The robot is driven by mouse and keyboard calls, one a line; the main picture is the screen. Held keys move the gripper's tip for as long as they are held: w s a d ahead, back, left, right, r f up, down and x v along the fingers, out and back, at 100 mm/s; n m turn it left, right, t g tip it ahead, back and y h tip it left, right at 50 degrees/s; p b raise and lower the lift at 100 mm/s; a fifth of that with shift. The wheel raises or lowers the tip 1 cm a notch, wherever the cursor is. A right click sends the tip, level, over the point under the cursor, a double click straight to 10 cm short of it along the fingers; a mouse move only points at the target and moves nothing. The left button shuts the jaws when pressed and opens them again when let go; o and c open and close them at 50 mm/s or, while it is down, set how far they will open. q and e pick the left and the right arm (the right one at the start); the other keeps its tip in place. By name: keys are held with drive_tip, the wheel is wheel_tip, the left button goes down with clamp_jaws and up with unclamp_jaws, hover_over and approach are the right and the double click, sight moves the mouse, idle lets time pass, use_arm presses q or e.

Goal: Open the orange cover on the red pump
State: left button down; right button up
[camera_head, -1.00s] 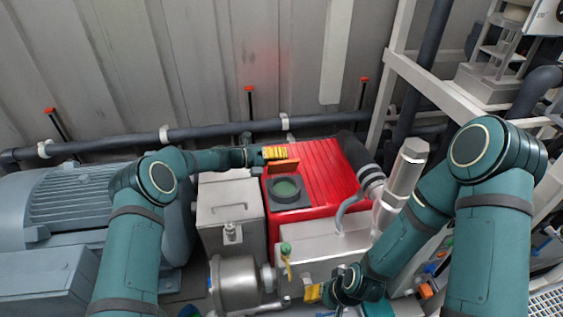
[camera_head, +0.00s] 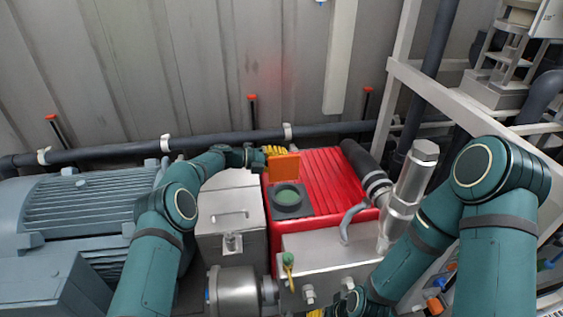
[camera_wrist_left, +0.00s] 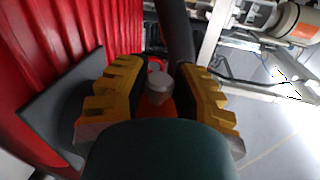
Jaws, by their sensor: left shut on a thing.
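The red pump (camera_head: 325,180) stands in the middle of the head view, with a ribbed red top. The orange cover (camera_head: 284,169) stands raised at the back edge of a dark square collar (camera_head: 291,202) with a round green opening. My left gripper (camera_head: 273,151) has its yellow fingers at the cover's upper left, shut on it. In the left wrist view, the left gripper (camera_wrist_left: 158,72) has a little orange (camera_wrist_left: 163,110) and a grey knob between its fingers; the rest of the cover is hidden. My right gripper (camera_head: 318,313) is mostly cut off at the bottom edge.
A grey metal box (camera_head: 229,215) stands left of the pump and a large grey motor (camera_head: 85,205) further left. A silver cylinder (camera_head: 410,195) and a white frame (camera_head: 450,95) stand to the right. A dark pipe (camera_head: 220,143) runs along the wall behind.

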use_arm(q)
drive_tip(key=c, duration=0.7)
unclamp_jaws()
drive_tip(key=shift+d, duration=0.1)
drive_tip(key=v, duration=1.2)
drive_tip(key=shift+f, duration=0.1)
